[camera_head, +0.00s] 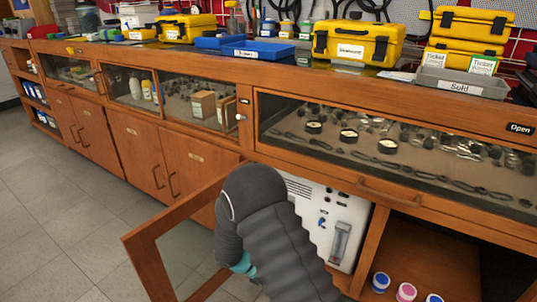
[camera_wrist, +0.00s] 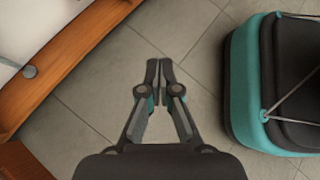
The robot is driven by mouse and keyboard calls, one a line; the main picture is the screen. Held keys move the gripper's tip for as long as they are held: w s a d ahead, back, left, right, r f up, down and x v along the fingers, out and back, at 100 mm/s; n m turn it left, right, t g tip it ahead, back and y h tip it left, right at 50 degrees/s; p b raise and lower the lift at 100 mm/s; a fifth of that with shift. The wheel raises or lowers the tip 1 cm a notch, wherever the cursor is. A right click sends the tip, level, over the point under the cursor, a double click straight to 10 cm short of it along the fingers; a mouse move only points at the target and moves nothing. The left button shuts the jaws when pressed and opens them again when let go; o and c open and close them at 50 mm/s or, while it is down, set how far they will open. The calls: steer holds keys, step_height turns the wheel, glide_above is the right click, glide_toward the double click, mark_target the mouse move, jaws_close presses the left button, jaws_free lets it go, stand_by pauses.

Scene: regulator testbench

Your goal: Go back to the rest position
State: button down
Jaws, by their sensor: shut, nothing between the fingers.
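My gripper (camera_wrist: 158,70) shows in the wrist view, pointing down over the grey tiled floor (camera_wrist: 105,75). Its two fingers are together at the tips with nothing between them. In the head view my dark arm covers part of the lower cabinet, and the gripper itself is hidden there. A white testbench panel (camera_head: 315,200) with a gauge tube stands in the open compartment behind my arm.
An open wooden door frame (camera_head: 150,265) juts out left of my arm. Several small jars (camera_head: 406,292) stand in the lower right compartment. Floor at left is clear.

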steer(key=s+d+r+m+t+y+p, duration=0.1)
steer(key=s+d+r+m+t+y, duration=0.1)
steer(key=s+r+m, duration=0.5)
steer(key=s+d+r+m+t+y+p, duration=0.1)
steer(key=s+d+r+m+y, duration=0.3)
steer(key=r, duration=1.5)
steer(key=s+d+r+m+t+y+p, duration=0.2)
steer(key=s+d+r+m+t+y, duration=0.1)
steer(key=s+r+m, duration=0.6)
step_height(320, 180, up, 5)
steer(key=shift+s+d+f+m+y, duration=0.25)
steer(key=shift+s+d+y, duration=0.2)
steer(key=shift+y, duration=0.25)
steer(key=shift+s, duration=0.15)
